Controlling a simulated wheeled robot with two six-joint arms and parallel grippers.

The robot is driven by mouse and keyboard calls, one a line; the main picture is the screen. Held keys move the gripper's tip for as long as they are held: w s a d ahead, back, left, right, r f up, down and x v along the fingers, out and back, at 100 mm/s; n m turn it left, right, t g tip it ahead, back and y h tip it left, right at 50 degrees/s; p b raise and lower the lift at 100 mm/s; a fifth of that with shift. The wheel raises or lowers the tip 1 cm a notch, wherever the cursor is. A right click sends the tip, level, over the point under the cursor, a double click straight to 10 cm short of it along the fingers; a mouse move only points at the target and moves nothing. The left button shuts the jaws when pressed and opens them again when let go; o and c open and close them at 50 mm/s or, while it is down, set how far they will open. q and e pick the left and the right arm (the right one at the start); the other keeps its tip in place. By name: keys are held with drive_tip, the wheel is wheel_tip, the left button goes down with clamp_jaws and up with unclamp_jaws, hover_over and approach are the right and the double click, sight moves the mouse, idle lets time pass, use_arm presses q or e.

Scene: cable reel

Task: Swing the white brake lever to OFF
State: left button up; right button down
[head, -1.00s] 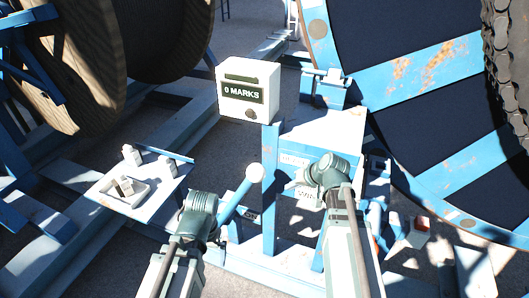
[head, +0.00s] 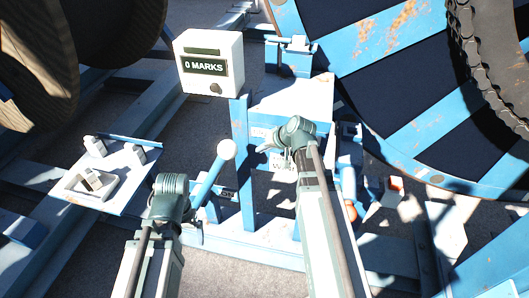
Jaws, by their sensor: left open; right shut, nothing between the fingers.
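A lever with a white ball knob (head: 226,149) and a blue shaft (head: 209,178) leans up and to the right in the middle of the head view. A small dark label (head: 229,194) sits beside its base, too small to read surely. My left gripper (head: 190,228) is just left of the lever's lower shaft, open; its fingers are partly hidden by its own wrist. I cannot tell whether it touches the shaft. My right gripper (head: 270,148) is shut and empty, right of the knob and in front of the blue-and-white panel (head: 292,97).
A white counter box (head: 209,62) reading "0 MARKS" stands on a blue post (head: 243,165). A large blue reel (head: 385,48) with a chain (head: 480,70) fills the right. A wooden reel (head: 110,30) is at upper left.

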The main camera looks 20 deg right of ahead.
use_arm(q)
drive_tip(key=shift+f+b, duration=1)
drive_tip(key=shift+f, duration=0.55)
use_arm(e)
drive_tip(key=w+a+f, duration=0.3)
drive_tip(key=w+a, duration=0.1)
drive_tip(key=a, duration=0.1)
drive_tip(key=shift+w, duration=0.25)
drive_tip(key=shift+a, duration=0.1)
